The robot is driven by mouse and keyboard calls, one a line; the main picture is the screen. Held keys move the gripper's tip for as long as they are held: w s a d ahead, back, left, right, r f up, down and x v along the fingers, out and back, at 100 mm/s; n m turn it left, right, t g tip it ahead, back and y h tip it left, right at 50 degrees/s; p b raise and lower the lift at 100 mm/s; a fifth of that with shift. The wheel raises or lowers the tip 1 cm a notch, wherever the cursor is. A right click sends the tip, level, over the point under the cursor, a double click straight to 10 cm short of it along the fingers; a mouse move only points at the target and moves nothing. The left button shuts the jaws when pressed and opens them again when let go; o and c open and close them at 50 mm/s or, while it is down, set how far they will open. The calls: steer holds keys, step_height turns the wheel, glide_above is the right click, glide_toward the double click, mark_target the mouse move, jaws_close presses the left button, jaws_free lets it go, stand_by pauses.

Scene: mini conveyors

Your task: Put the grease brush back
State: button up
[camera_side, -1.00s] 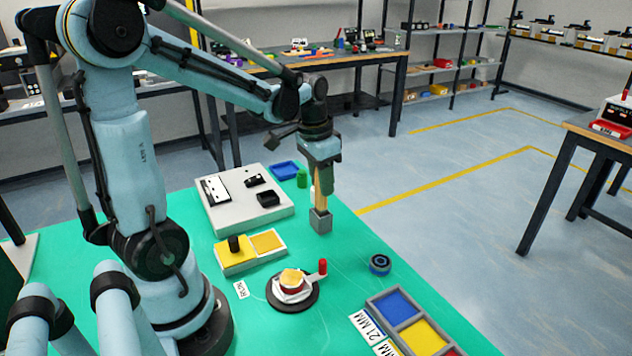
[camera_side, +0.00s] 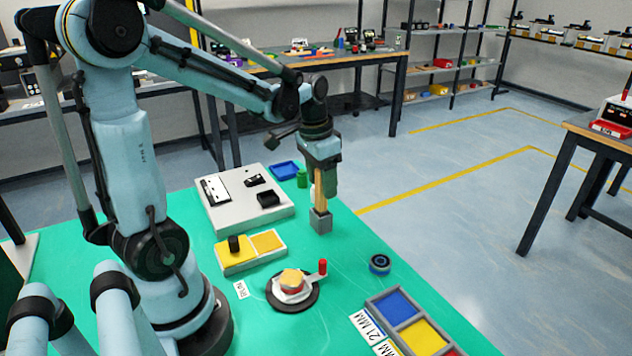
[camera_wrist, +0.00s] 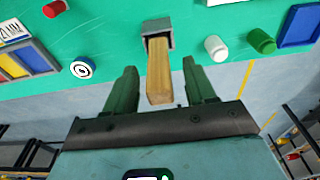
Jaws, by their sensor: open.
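The grease brush (camera_side: 319,200) stands upright in a small grey holder (camera_side: 321,222) on the green bench top, its wooden handle pointing up. Its bristle end is hidden inside the holder. My gripper (camera_side: 323,188) is directly above the holder, pointing down, with its fingers around the upper handle. In the wrist view the handle (camera_wrist: 159,75) rises from the grey holder (camera_wrist: 157,28) between the two green fingers of my gripper (camera_wrist: 161,78). The fingers are apart, with a gap visible on both sides of the handle.
A white pot (camera_wrist: 215,48) and a green pot (camera_wrist: 262,41) stand close beside the holder, near a blue tray (camera_side: 285,170). A grey panel (camera_side: 230,207), yellow tray (camera_side: 236,262), turntable fixture (camera_side: 275,295), round bearing (camera_side: 380,264) and sorting tray (camera_side: 394,318) surround it.

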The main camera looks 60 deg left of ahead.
step_height(320, 180, up, 12)
steer(key=s+f, duration=0.1)
steer(key=s, duration=0.1)
steer(key=s+d+f+t, duration=0.2)
steer(key=d+f+t, duration=0.3)
steer(key=d, duration=0.8)
step_height(320, 180, down, 2)
steer(key=shift+f+t, duration=0.2)
steer(key=shift+t, duration=0.2)
steer(key=shift+s, duration=0.1)
